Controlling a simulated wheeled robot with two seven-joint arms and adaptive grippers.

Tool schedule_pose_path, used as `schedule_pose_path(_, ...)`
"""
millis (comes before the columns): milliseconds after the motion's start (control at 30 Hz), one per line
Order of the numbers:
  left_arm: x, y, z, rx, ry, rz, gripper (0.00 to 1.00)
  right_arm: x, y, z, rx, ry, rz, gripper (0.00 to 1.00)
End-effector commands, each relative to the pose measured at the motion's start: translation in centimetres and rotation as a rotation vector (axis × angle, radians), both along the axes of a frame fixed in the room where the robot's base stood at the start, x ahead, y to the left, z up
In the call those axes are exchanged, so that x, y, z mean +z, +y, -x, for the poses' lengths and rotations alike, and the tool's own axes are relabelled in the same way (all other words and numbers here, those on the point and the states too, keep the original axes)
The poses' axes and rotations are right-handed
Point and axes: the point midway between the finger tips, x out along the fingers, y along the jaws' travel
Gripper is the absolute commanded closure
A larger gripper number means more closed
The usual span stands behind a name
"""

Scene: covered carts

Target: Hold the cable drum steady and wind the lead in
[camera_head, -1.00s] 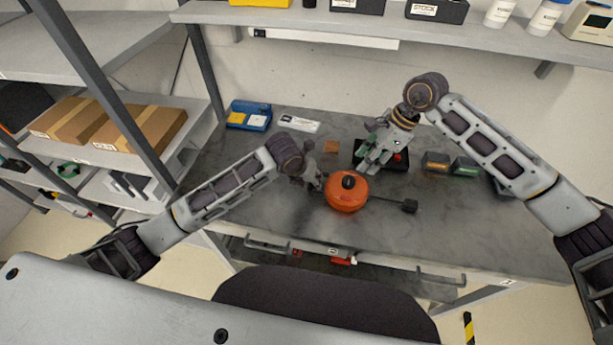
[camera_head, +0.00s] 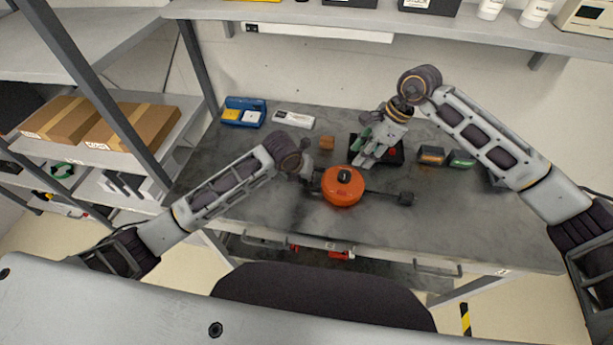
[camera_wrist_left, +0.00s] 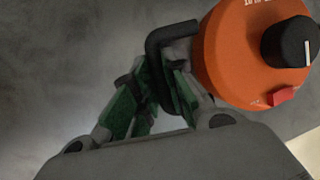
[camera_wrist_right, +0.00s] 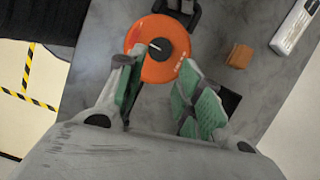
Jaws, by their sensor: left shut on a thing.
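The orange cable drum (camera_head: 343,190) lies flat on the grey bench, with a black knob (camera_head: 344,176) on top. It also shows in the left wrist view (camera_wrist_left: 240,55) and in the right wrist view (camera_wrist_right: 160,65). Its dark lead (camera_head: 380,194) runs right to a black plug (camera_head: 405,198). My left gripper (camera_head: 312,174) is shut on the drum's black handle (camera_wrist_left: 155,45), at the drum's left side. My right gripper (camera_head: 364,162) is open and empty, above and just behind the drum. In the right wrist view, its fingers (camera_wrist_right: 158,78) stand apart, with the drum beyond them.
A black tray (camera_head: 392,153) sits behind my right gripper. A small brown block (camera_head: 327,143), a blue case (camera_head: 243,112) and a white box (camera_head: 293,119) lie at the back left. Small orange and green boxes (camera_head: 445,157) are at right. The bench front is clear.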

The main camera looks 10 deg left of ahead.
Motion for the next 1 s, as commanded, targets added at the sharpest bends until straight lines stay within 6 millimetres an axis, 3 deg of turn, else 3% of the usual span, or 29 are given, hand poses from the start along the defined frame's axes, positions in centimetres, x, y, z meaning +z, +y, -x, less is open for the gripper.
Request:
schedule_pose_path(100, 0.0, 0.0, 0.0, 0.0, 0.0, 0.0, 1.0, 0.0, 0.0, 0.0, 0.0, 0.0, 0.0, 0.64)
schedule_pose_path(300, 0.0, 0.0, 0.0, 0.0, 0.0, 0.0, 1.0, 0.3, 0.0, -0.2, 0.0, -0.006, 0.0, 0.42)
schedule_pose_path(567, 0.0, 0.0, 0.0, 0.0, -0.001, 0.0, 1.0, 3.1, 1.0, -1.2, 0.015, -0.057, -0.007, 0.42)
schedule_pose_path(800, 0.1, 0.0, 0.0, 0.0, -0.001, 0.001, 1.0, 6.0, 4.1, -1.5, 0.077, -0.117, 0.004, 0.42)
schedule_pose_path(1000, 0.1, 0.0, 0.0, 0.0, -0.001, 0.001, 1.0, 6.8, 6.4, -1.2, 0.134, -0.15, 0.05, 0.42)
